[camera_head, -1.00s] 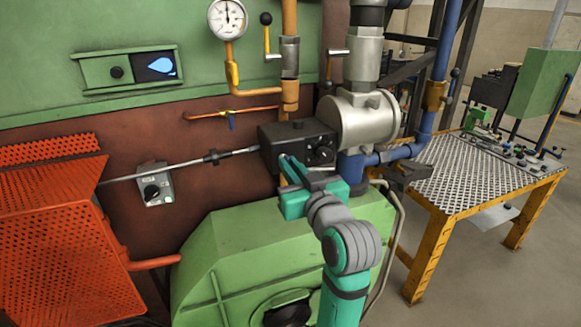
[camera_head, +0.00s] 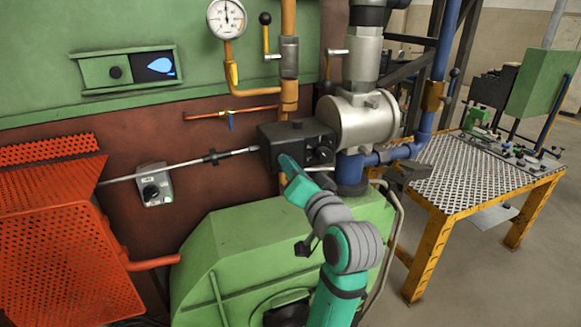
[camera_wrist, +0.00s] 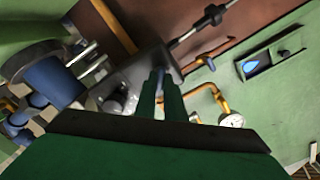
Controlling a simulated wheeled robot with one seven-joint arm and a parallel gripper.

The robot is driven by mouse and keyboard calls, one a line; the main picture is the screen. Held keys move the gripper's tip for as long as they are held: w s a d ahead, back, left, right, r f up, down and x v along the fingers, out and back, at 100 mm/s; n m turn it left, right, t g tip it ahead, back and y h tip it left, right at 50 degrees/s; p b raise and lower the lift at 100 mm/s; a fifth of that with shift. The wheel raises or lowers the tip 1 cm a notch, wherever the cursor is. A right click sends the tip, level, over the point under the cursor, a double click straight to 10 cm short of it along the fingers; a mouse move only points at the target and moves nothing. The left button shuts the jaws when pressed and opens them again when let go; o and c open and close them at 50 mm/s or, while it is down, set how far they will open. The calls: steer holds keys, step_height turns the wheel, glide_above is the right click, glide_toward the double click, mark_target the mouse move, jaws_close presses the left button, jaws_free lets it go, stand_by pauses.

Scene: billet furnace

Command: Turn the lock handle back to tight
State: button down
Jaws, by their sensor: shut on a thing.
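A black box (camera_head: 270,148) sits on the linkage beside the silver valve body, with a round dark knob (camera_head: 322,155) on its front. My gripper (camera_head: 284,163) reaches up to the box's front, left of the knob. In the wrist view the two green fingers of my gripper (camera_wrist: 161,75) stand close together, tips against the grey-looking box (camera_wrist: 128,72). The gripper is shut on a small part there, taken to be the lock handle. The fingers hide it, so its shape and angle cannot be told.
The silver valve body (camera_head: 362,121) and blue pipe (camera_head: 405,150) are close on the right. A thin rod (camera_head: 180,164) runs left from the box. The green housing (camera_head: 235,250) lies below. An orange perforated guard (camera_head: 60,240) stands at left.

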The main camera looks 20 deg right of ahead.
steer(key=shift+f+m, duration=0.15)
steer(key=shift+m, duration=2.3)
steer(key=shift+f+m, duration=0.1)
steer(key=shift+m, duration=2.35)
steer(key=c, duration=1.8)
jaws_free()
steer(key=shift+c, duration=0.2)
steer(key=shift+d, duration=0.1)
steer(key=s, duration=1)
steer(key=shift+s+d, duration=0.15)
steer(key=shift+s, duration=0.25)
